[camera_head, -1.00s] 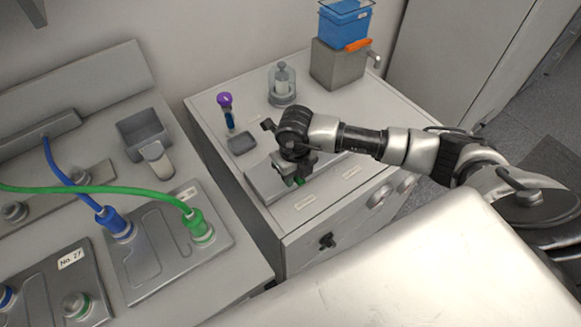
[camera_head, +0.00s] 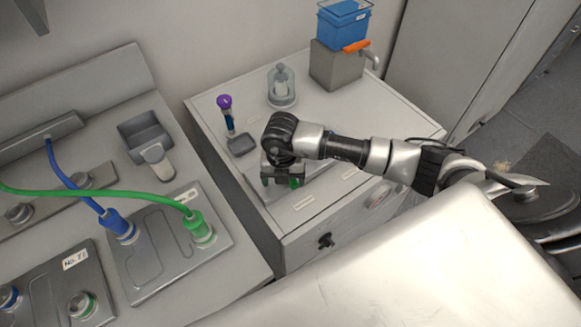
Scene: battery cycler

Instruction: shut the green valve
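My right gripper (camera_head: 280,180) points down over a low grey plate (camera_head: 257,190) on top of the cabinet. Small green parts of what looks like the green valve (camera_head: 294,183) show at the gripper's lower end, on its right and faintly on its left. The gripper covers most of the valve, so the handle's angle and the contact are hidden. I cannot tell whether the fingers are closed on it. My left gripper is not in view.
A purple-topped tube (camera_head: 226,112), a glass jar (camera_head: 282,88) and a grey box with a blue container (camera_head: 343,25) stand on the cabinet (camera_head: 330,110). A black knob (camera_head: 326,241) is on its front. Green and blue hoses (camera_head: 75,191) run to fittings on the left bench.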

